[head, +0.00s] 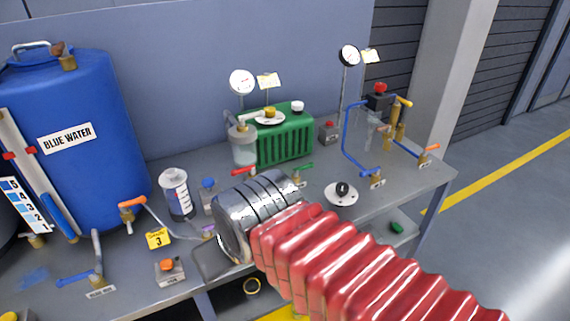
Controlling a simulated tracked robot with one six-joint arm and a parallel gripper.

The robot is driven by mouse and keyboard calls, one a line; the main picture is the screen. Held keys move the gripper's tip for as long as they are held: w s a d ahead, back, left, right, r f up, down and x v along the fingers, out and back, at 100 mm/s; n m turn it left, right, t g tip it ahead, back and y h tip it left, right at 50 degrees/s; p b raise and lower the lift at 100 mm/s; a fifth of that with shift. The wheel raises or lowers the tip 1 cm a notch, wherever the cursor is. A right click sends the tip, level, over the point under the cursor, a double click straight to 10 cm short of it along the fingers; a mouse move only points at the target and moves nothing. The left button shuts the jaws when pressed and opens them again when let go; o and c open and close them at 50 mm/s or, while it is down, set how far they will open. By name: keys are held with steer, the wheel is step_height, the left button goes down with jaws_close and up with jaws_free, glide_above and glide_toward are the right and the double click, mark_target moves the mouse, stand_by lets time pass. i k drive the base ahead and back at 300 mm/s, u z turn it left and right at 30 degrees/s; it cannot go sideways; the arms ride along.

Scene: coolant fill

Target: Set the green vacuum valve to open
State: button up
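The green-handled valve (303,166) is small and sits on the bench just in front of the green radiator. Its handle appears to lie roughly crosswise, tilted slightly up to the right; its lower body is partly hidden by my arm. I cannot tell from this view whether it is open or closed. My arm, with red bellows and a chrome section, reaches in from the lower right and lies in front of the valve. My gripper's fingers do not show.
A red-handled valve (240,171) is left of the green one. A big blue tank (85,120) fills the left.

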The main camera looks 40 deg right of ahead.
mark_target(296, 170)
steer(key=u, duration=1.05)
steer(key=k, duration=1.1)
steer(key=z, duration=0.8)
steer(key=i, duration=1)
steer(key=z, duration=0.1)
